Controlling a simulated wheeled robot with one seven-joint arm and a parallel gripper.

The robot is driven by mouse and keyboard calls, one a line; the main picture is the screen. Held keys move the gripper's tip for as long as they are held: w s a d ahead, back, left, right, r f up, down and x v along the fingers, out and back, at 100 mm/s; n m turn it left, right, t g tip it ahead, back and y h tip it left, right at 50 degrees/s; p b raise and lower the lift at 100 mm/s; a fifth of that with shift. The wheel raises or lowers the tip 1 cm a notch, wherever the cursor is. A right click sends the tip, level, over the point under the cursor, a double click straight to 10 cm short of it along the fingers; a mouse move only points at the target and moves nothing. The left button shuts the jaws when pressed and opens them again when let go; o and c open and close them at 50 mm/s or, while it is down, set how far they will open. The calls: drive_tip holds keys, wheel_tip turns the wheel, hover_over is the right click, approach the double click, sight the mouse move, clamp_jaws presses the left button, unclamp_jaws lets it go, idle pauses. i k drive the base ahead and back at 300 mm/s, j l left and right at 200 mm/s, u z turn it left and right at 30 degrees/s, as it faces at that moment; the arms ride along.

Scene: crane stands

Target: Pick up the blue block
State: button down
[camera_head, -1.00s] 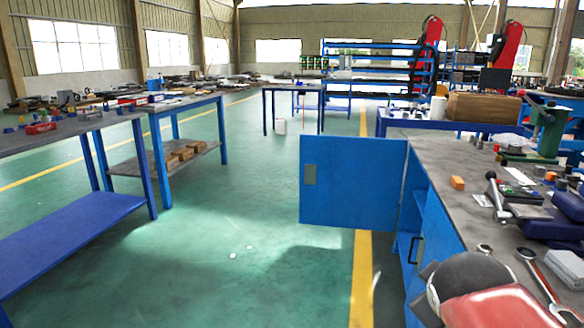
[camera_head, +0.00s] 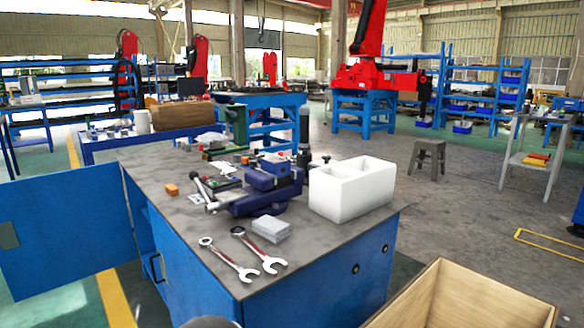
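I cannot make out a separate blue block for certain. The workbench (camera_head: 150,168) in front of me has a grey top and blue sides. A dark blue vise-like tool (camera_head: 268,186) sits on the middle of its top. An orange block (camera_head: 172,190) lies near the bench's left edge. My gripper is not in view; only a dark rounded piece, perhaps of my arm, shows at the bottom edge.
Two wrenches (camera_head: 243,252) and a grey block (camera_head: 270,228) lie near the bench's front edge. A white divided box (camera_head: 350,192) stands at its right. An open blue cabinet door (camera_head: 68,240) juts left. A wooden crate (camera_head: 470,300) is at lower right.

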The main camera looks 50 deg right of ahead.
sight(280, 167)
drive_tip(key=z, duration=1.4)
drive_tip(key=k, duration=0.2)
drive_tip(key=k+z, duration=0.25)
drive_tip(key=z, duration=0.25)
drive_tip(key=k+l+z, duration=0.15)
drive_tip(key=z, duration=0.35)
drive_tip(key=j+z, duration=0.5)
drive_tip(key=j, duration=1.75)
drive_tip(key=k, duration=0.05)
